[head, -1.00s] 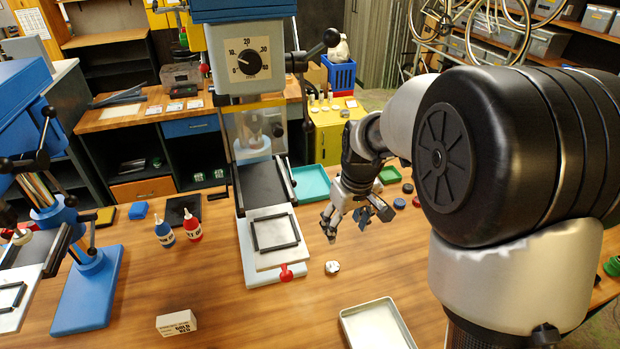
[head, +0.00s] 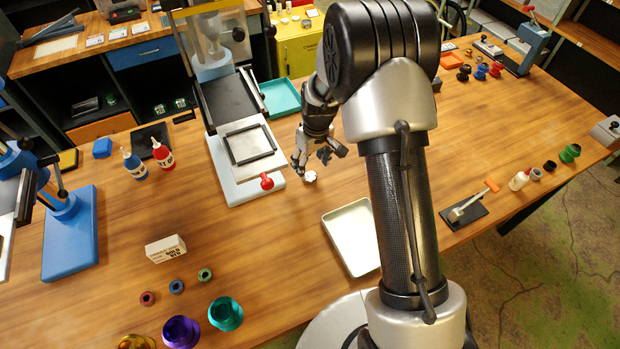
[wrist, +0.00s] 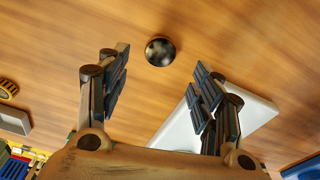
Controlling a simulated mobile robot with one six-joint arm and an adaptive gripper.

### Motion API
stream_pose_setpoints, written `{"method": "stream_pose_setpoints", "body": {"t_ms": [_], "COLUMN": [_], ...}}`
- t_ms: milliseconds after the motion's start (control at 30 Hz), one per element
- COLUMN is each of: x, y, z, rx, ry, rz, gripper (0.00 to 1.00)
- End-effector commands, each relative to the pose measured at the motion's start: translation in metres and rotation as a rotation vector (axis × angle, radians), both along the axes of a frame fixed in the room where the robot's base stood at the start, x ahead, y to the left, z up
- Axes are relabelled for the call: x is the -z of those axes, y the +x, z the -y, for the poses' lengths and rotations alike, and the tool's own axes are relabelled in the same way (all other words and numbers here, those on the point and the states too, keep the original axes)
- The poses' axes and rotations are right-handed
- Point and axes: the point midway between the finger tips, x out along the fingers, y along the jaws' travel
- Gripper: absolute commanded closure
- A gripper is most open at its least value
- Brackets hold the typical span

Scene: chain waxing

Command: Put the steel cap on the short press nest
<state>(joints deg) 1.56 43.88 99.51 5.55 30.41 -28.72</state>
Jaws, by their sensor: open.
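The steel cap (head: 310,176) is a small shiny piece on the wooden table, right of the middle press. In the wrist view it is a dark, rounded, mirror-like cap (wrist: 160,51), beyond the fingertips and roughly midway between them. My gripper (head: 311,162) is open and empty, just above and behind the cap; its spread fingers (wrist: 160,78) do not visibly touch it. The middle press has a black square frame nest (head: 231,150) on its white base plate. I cannot tell which press is the short one.
A red knob (head: 267,182) projects at the front of the middle press, close to my gripper. A teal tray (head: 283,97) lies behind, and a metal tray (head: 338,235) lies in front. Bottles (head: 134,164) and a white box (head: 165,250) stand left. Table between is clear.

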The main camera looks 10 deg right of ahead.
Motion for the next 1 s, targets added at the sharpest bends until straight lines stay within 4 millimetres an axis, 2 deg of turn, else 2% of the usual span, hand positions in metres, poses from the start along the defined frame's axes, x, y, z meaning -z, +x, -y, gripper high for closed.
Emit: {"method": "stream_pose_setpoints", "body": {"t_ms": [233,533,767,1000], "x": [0.015,0.056,0.057,0.057], "y": [0.0,0.002,0.003,0.003], "z": [0.0,-0.001,-0.001,-0.001], "rx": [0.0,0.001,0.0,0.001], "ry": [0.001,0.0,0.0,0.0], "rz": [-0.001,-0.001,0.0,0.0], "gripper": [0.4,0.4,0.4,0.55]}}
